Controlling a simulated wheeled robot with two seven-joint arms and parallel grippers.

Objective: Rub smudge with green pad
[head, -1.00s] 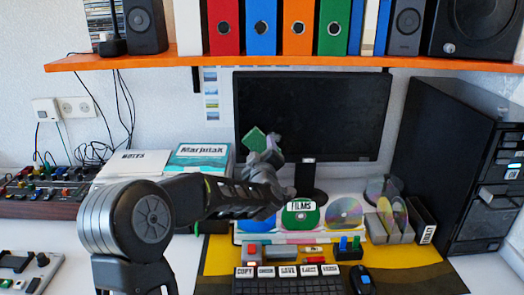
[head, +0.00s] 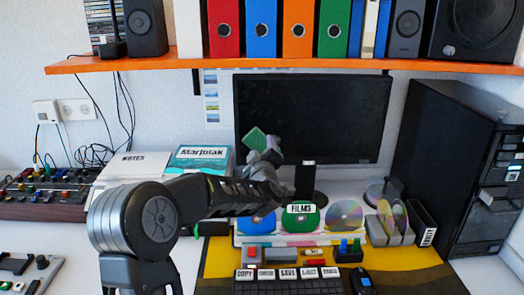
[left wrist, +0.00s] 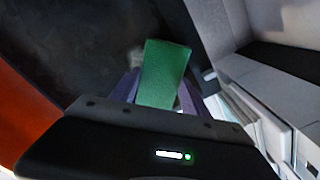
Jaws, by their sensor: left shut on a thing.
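The green pad (head: 254,138) is in front of the left part of the black monitor screen (head: 310,115). My left gripper (head: 266,151) is shut on it. In the left wrist view the green pad (left wrist: 164,74) sticks out beyond the gripper (left wrist: 158,106), in front of the dark screen (left wrist: 90,50). A pale grey smudge (left wrist: 135,58) shows on the screen just left of the pad; part of it may be hidden behind the pad. I cannot tell whether the pad touches the screen. My right gripper is not in view.
Below the monitor are a disc rack with coloured discs (head: 303,217), a keyboard (head: 288,286) and a mouse (head: 361,280). An orange shelf (head: 290,62) with binders runs above.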

